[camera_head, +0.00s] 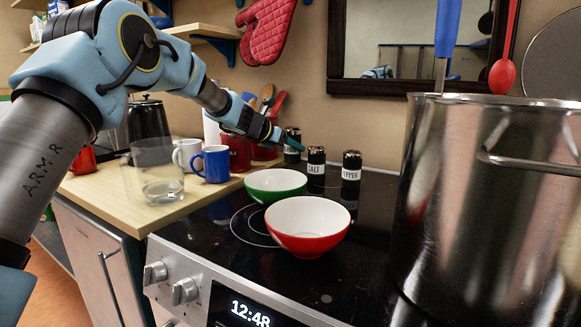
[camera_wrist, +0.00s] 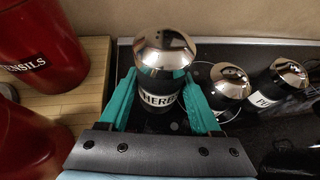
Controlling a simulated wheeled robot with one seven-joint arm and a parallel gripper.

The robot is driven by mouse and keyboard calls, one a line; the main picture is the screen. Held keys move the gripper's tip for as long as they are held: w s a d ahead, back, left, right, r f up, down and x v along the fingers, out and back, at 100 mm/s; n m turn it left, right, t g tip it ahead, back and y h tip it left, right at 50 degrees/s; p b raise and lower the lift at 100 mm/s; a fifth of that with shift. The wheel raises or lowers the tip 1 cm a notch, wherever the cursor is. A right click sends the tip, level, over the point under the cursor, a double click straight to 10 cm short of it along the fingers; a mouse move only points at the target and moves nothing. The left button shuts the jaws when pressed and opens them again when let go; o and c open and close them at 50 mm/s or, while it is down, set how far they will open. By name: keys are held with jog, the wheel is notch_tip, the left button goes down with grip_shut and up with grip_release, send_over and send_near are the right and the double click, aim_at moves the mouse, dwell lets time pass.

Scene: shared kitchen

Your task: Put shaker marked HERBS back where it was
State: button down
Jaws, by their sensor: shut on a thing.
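The shaker marked HERBS (camera_wrist: 163,52) has a shiny domed top and a dark body with a white label. In the wrist view it is between the teal fingers of my gripper (camera_wrist: 160,100), which is shut on it. In the head view the shaker (camera_head: 292,145) is at the left end of a row at the back of the stove, partly hidden by my gripper (camera_head: 288,143). The SALT shaker (camera_head: 316,160) and the PEPPER shaker (camera_head: 352,166) stand to its right. I cannot tell whether the HERBS shaker touches the stove top.
A green bowl (camera_head: 275,185) and a red bowl (camera_head: 308,228) sit on the stove in front of the shakers. A large steel pot (camera_head: 490,200) fills the right side. A red UTENSILS canister (camera_wrist: 40,45), mugs and a glass stand on the wooden counter (camera_head: 110,200) to the left.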

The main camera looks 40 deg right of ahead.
aim_at(287, 158)
jog(key=shift+f+b, duration=0.45)
jog(key=shift+f, duration=1.85)
jog(key=shift+c, duration=0.4)
grip_release()
jog(key=b+v, duration=0.2)
jog(key=v, duration=1)
jog(key=shift+b, duration=0.4)
